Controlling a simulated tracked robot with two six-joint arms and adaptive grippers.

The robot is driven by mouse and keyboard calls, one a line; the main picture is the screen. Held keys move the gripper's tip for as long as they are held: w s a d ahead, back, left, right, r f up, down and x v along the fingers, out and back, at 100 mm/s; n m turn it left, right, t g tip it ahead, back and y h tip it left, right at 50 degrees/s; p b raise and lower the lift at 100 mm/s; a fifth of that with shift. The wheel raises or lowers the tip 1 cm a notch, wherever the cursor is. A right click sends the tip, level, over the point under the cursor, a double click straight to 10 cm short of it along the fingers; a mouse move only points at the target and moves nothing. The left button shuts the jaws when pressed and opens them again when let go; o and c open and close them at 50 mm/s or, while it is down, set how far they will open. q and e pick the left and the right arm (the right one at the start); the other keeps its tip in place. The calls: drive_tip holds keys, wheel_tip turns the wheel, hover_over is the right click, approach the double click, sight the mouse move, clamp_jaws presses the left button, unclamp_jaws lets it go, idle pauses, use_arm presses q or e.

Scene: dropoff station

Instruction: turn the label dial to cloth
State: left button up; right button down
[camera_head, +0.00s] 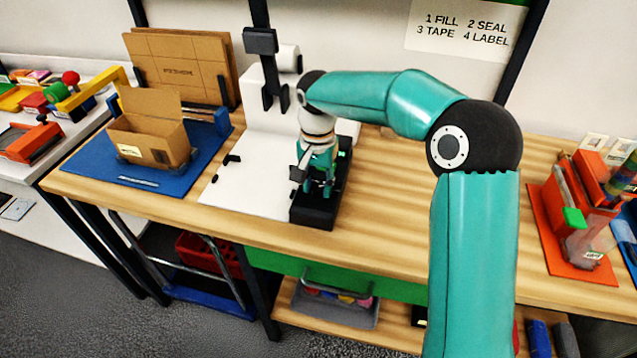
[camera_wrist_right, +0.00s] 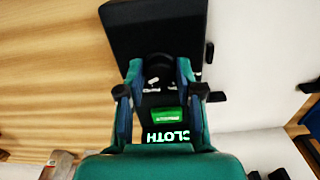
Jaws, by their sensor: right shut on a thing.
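The black label unit (camera_head: 313,212) stands on the wooden bench beside a white board. My right gripper (camera_head: 318,187) reaches down onto it from above and hides most of its top. In the right wrist view, the fingers of my right gripper (camera_wrist_right: 158,72) are shut around the dark label dial (camera_wrist_right: 158,62). Small white marks sit around the dial, too small to read. A small green lit panel (camera_wrist_right: 166,114) shows on the unit, its text unreadable. My left gripper is not in view.
An open cardboard box (camera_head: 150,140) stands on a blue mat (camera_head: 105,165) at the left, with flat cardboard sheets (camera_head: 180,68) behind. A white machine (camera_head: 270,85) rises behind the unit. An orange tray (camera_head: 560,240) with items is at the right. The bench between is clear.

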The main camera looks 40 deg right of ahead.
sight(317, 186)
drive_tip(key=shift+w+r+m, duration=0.1)
drive_tip(key=shift+w+m, duration=0.05)
drive_tip(key=shift+m, duration=0.95)
drive_tip(key=c, duration=0.8)
unclamp_jaws()
drive_tip(key=shift+o, duration=0.2)
wheel_tip(317, 186, up, 12)
